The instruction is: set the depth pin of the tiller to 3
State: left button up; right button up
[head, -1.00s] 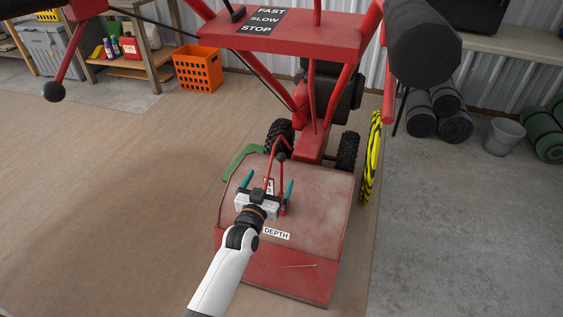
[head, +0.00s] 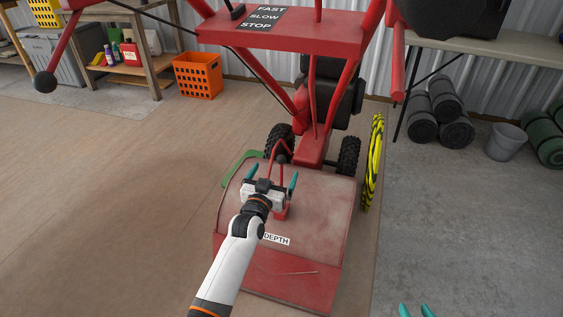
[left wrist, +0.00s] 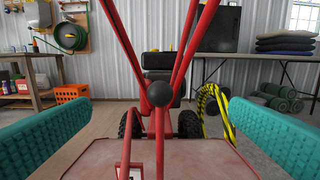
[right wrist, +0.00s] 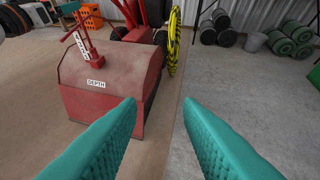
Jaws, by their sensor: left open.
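The red tiller (head: 320,215) fills the middle of the head view, with a white DEPTH label (head: 277,239) on its hood. A thin red rod with a dark ball knob (head: 282,158) rises behind my left gripper (head: 271,177). The left gripper is open above the hood. In the left wrist view the knob (left wrist: 160,94) sits between the open fingers, farther out, with no contact visible. In the right wrist view a white number strip (right wrist: 81,45) stands by a red post on the hood; its digits are unreadable. My right gripper (right wrist: 160,105) is open and empty, right of the hood.
The handlebar panel (head: 290,35) with FAST, SLOW, STOP overhangs the back. A yellow-black coil (head: 372,165) stands beside the tiller's right side. An orange crate (head: 198,76), a grey bucket (head: 506,141) and dark rolls (head: 440,115) lie farther back.

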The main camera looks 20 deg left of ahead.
aim_at(280, 163)
pick_arm(q)
jog(key=w+b, duration=0.1)
jog(key=w, duration=0.2)
jog(key=shift+w+f+b, duration=0.1)
jog(key=shift+w+b, duration=0.3)
jog(key=shift+w+d+b, duration=0.1)
jog(key=shift+w+b, duration=0.65)
jog(key=shift+w, duration=0.85)
pick_arm(e)
jog(key=w+a+r+t+y, duration=0.1)
jog(key=r+t, duration=0.4)
jog(key=r, duration=0.1)
jog(key=w+a+r+t+y, duration=0.2)
jog(key=r+t, duration=0.3)
jog(key=r, duration=0.2)
jog(key=shift+r, duration=0.15)
jog(key=shift+w, duration=0.1)
pick_arm(q)
grip_shut()
pick_arm(e)
jog(key=shift+w, duration=0.1)
